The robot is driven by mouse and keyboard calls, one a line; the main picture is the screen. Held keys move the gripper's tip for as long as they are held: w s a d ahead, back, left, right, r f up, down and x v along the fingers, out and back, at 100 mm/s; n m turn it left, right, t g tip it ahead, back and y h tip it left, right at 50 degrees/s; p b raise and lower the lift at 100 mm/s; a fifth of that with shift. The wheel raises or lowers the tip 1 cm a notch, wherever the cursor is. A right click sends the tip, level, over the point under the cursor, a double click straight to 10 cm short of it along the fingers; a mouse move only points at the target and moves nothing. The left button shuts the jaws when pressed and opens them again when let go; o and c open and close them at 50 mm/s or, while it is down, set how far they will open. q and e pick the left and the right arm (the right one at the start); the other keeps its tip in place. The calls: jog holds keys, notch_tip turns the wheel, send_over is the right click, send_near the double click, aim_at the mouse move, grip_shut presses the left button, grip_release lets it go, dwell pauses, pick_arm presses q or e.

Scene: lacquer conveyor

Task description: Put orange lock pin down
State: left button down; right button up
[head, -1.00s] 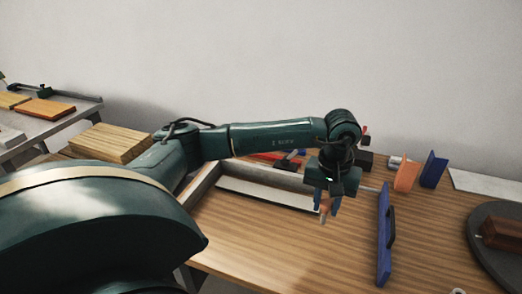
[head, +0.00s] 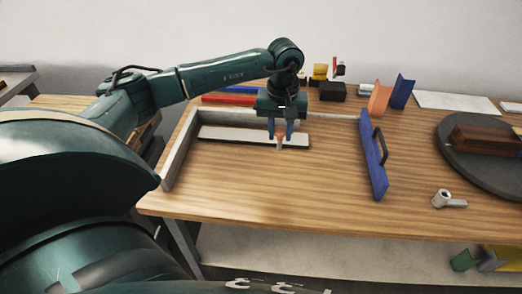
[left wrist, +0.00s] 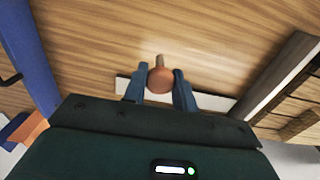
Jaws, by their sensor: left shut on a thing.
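The orange lock pin (head: 280,137) is held between the fingers of my left gripper (head: 280,132), hanging tip down near the white strip on the wooden table. In the left wrist view, the pin's round orange head (left wrist: 160,80) sits between the two blue fingers of the left gripper (left wrist: 159,88), with its grey shank pointing away. I cannot tell whether the tip touches the table. My right gripper is in neither view.
A white strip (head: 225,136) lies by the grey rail (head: 180,148). A blue panel with a black handle (head: 371,160) stands to the right. A dark round tray (head: 462,168) and a metal fitting (head: 447,200) lie farther right. The table's middle front (head: 290,190) is clear.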

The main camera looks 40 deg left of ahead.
aim_at(280, 150)
pick_arm(q)
notch_tip(280, 150, down, 6)
jog(key=shift+d+f+p, duration=0.1)
jog(key=shift+p, duration=0.35)
notch_tip(280, 150, down, 3)
jog(key=shift+f, duration=0.35)
jog(key=c, duration=1.6)
grip_release()
jog(key=shift+f, duration=0.1)
jog(key=o, duration=0.5)
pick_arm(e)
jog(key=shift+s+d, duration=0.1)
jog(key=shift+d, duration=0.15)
